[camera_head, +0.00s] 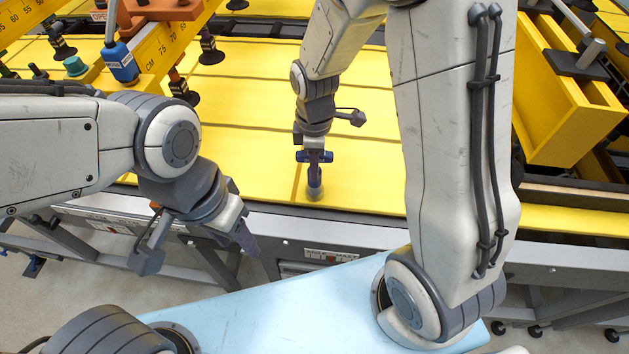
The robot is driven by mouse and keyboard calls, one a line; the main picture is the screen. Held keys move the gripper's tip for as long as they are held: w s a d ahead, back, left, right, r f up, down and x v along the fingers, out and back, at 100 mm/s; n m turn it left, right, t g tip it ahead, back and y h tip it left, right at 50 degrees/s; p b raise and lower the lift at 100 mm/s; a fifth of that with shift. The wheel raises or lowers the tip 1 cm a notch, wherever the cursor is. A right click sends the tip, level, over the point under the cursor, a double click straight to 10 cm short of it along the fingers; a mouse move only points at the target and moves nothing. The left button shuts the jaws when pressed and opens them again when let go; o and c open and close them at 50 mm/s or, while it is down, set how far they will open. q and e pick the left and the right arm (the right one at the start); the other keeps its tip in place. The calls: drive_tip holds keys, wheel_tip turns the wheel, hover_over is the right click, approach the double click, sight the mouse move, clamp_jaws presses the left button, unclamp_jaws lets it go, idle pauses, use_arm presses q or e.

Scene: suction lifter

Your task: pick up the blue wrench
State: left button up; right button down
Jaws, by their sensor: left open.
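My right gripper (315,188) points straight down over the yellow table top (250,105), near its front edge. A small blue piece (329,157) shows on both sides of its fingers, above a grey rounded tip close to the table top. I cannot tell whether this is the blue wrench, or whether these jaws are open or shut on it. My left gripper (246,240) is open, in front of the table's front rail and pointing down to the right. I see no other clear wrench.
A yellow lifter frame (158,52) with dark suction cups and a blue cylinder (121,64) stands at the upper left. A yellow beam (572,110) stands at the right. The grey front rail (350,236) runs across the middle. The middle of the table top is clear.

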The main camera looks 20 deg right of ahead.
drive_tip(key=shift+r, duration=0.1)
drive_tip(key=shift+r, duration=0.5)
wheel_tip(320, 180, up, 3)
drive_tip(key=shift+w+f+b, duration=0.1)
drive_tip(key=shift+b, duration=0.55)
drive_tip(key=s+r+b, duration=0.1)
drive_tip(key=s+r, duration=0.2)
drive_tip(key=s, duration=0.3)
drive_tip(key=s+d+r+b, duration=0.1)
drive_tip(key=s+r, duration=0.3)
drive_tip(key=s, duration=0.2)
drive_tip(key=shift+w, duration=0.1)
drive_tip(key=c, duration=1.2)
unclamp_jaws()
clamp_jaws()
